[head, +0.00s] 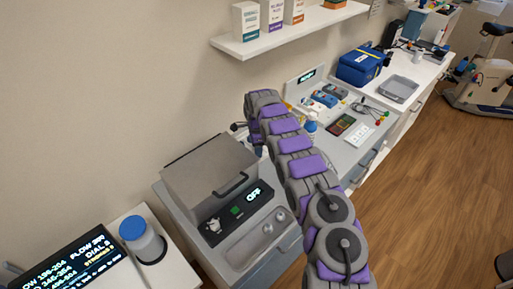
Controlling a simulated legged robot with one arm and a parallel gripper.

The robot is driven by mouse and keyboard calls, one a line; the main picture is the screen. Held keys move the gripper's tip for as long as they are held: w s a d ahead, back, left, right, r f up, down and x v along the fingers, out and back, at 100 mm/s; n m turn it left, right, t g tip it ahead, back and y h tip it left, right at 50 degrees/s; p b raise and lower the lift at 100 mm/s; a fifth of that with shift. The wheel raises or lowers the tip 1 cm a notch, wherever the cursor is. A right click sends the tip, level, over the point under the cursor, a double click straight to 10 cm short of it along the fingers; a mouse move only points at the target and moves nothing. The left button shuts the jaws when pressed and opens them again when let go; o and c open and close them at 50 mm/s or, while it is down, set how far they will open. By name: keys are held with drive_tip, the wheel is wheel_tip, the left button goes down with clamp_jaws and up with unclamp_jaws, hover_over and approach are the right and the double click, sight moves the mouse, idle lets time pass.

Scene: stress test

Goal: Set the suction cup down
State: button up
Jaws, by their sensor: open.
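My gripper (243,130) is at the far end of my purple and grey arm, above the back right corner of a grey box-shaped unit. It is small and partly hidden by my arm, with its jaws apart. I cannot make out a suction cup between them. Two small shiny round pieces (267,228) lie in a shallow tray (238,251) at the front of the unit; I cannot tell whether they are suction cups. Small coloured bulbs on leads (381,117) lie farther along the counter, well apart from my gripper.
The grey unit (208,166) has a handled lid and a panel reading OFF (254,193). A blue-capped container (142,239) stands beside a lit display (70,262) at the left. A blue bag (362,66) and grey tray (398,89) are farther back. A shelf (288,33) overhangs the counter.

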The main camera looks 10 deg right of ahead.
wheel_tip(320, 180, up, 8)
drive_tip(key=shift+f+p, duration=0.2)
drive_tip(key=shift+p, duration=0.45)
